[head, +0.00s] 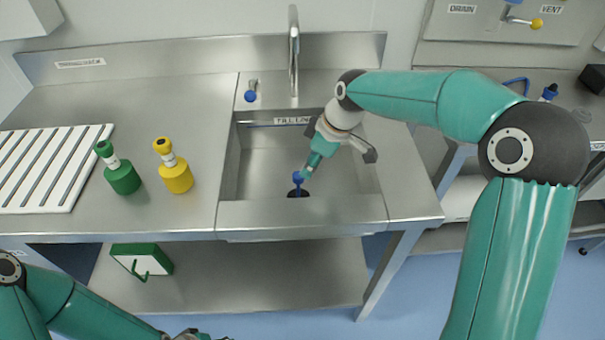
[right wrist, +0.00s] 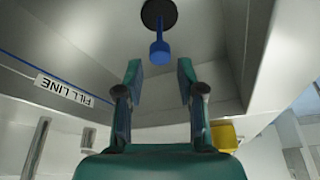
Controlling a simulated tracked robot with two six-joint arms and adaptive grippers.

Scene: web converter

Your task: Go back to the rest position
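My right gripper (head: 309,172) reaches down into the steel sink (head: 255,165). In the right wrist view my right gripper (right wrist: 160,85) has its two fingers spread apart with nothing between them. A blue plug-like piece (right wrist: 159,50) stands at the dark round drain (right wrist: 158,13), just beyond the fingertips and apart from them. The blue piece (head: 298,178) also shows in the head view below the gripper. My left arm comes in at the bottom left of the head view; its gripper (head: 195,335) is cut off by the lower edge.
A tap (head: 293,50) and blue-knobbed valve (head: 251,94) stand behind the sink. Green (head: 122,178) and yellow (head: 176,177) bottles and a white slatted rack (head: 50,165) are on the left counter. A green-and-white box (head: 142,262) lies on the lower shelf. The sink walls surround my right gripper.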

